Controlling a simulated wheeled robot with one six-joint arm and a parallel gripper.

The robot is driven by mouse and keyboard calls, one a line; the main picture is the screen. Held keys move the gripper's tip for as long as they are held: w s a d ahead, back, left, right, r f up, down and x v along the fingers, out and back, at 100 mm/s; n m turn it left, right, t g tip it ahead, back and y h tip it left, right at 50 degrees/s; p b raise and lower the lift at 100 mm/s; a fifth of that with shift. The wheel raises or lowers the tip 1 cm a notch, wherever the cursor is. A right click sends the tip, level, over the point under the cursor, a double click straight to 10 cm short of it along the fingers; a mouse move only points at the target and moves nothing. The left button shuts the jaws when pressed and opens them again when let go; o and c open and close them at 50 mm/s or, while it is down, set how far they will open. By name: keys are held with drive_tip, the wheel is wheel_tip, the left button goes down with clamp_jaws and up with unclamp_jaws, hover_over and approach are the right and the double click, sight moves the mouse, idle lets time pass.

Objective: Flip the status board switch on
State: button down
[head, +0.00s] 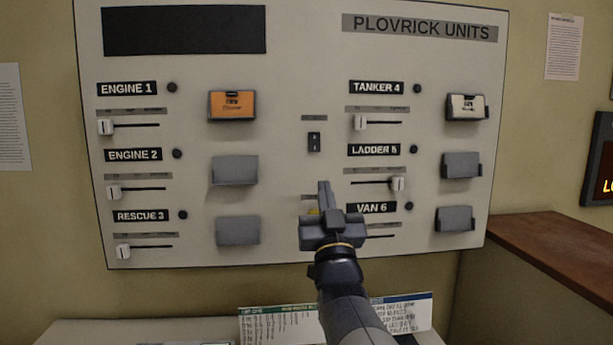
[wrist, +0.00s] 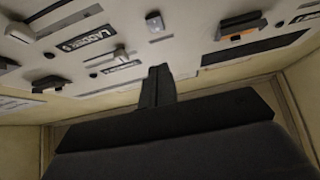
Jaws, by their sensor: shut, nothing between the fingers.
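The status board (head: 200,60) is a pale wall panel headed "PLOVRICK UNITS". A small black switch (head: 314,142) sits in its middle, between the two columns of units, under a small grey label. A small fitting that looks like this switch shows near the top of the wrist view (wrist: 153,20); its position is too small to read. My gripper (head: 325,185) is shut and empty, its fingers pointing up, and appears below the switch in the head view. The closed fingers also show in the wrist view (wrist: 158,72), apart from the switch.
Several white-knobbed sliders flank the switch, including Ladder 5's (head: 398,183). Card holders hold an orange card (head: 232,104) and a white card (head: 466,106); others look empty. Something yellow (head: 313,211) is partly hidden behind my gripper. A brown ledge (head: 550,245) stands right.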

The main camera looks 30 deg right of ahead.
sight(314, 148)
drive_tip(key=p+x, duration=0.1)
drive_tip(key=x, duration=0.2)
drive_tip(key=f+p+x, duration=0.1)
drive_tip(key=p+x, duration=0.1)
drive_tip(key=x, duration=0.2)
drive_tip(key=w+p+x, duration=0.1)
drive_tip(key=p+x, duration=0.1)
drive_tip(key=x, duration=0.2)
drive_tip(key=shift+w+d+f, duration=0.15)
drive_tip(key=shift+d+f, duration=0.1)
drive_tip(key=shift+d, duration=0.05)
drive_tip(key=shift+w+d+f, duration=0.1)
drive_tip(key=shift+w+d, duration=0.1)
drive_tip(key=shift+w, duration=0.25)
drive_tip(key=shift+f, duration=0.15)
drive_tip(key=shift+w+d+f+b, duration=0.1)
drive_tip(key=shift+w+f+b, duration=0.05)
drive_tip(key=shift+b, duration=0.4)
drive_tip(key=shift+w, duration=0.15)
